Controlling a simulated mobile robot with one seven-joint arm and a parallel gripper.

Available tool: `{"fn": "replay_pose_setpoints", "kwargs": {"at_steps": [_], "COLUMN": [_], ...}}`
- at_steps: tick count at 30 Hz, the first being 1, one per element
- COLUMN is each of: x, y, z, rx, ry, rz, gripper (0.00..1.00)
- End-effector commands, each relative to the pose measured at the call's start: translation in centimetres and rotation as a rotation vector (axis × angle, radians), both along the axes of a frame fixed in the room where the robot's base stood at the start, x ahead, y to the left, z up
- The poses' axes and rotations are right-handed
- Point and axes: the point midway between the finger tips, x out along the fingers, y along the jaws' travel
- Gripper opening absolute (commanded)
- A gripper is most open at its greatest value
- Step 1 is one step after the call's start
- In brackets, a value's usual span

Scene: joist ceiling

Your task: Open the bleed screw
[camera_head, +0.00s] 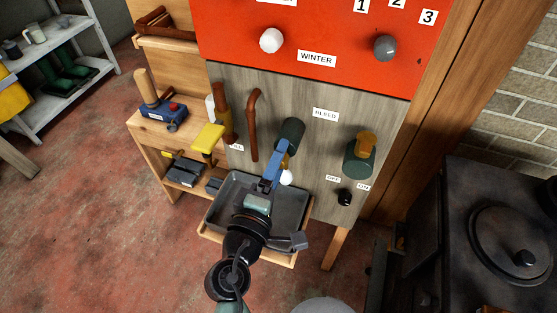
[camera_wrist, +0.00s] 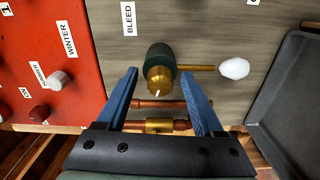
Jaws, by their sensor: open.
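The bleed screw (camera_wrist: 160,68) is a dark green round body with a brass front on the grey wood panel, beside the BLEED label (camera_wrist: 129,18). A brass rod runs from it to a white knob (camera_wrist: 234,68), to the right in the wrist view. In the head view its green body (camera_head: 292,129) is partly hidden by my gripper (camera_head: 281,148), and the white knob (camera_head: 287,177) hangs below. My gripper (camera_wrist: 160,74) is open and empty. Its blue fingertips lie on either side of the brass front in the wrist view, the right one near the rod. I cannot tell whether they touch.
A green valve with an orange handle (camera_head: 365,146) and a black knob (camera_head: 345,197) are to the right. Copper pipes (camera_head: 254,125) are to the left. A grey tray (camera_head: 228,190) lies below. A black stove (camera_head: 500,240) stands at right. The red panel (camera_head: 320,35) is above.

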Motion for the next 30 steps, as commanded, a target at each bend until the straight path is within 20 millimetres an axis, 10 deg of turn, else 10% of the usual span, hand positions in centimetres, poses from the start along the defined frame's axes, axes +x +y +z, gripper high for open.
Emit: {"fn": "replay_pose_setpoints", "kwargs": {"at_steps": [18, 30], "x": [-10.5, -12.2], "y": [3.4, 4.0], "z": [-0.2, 0.0], "rx": [0.000, 0.000], "ry": [0.004, 0.001], "rz": [0.002, 0.001], "gripper": [0.69, 0.69]}}
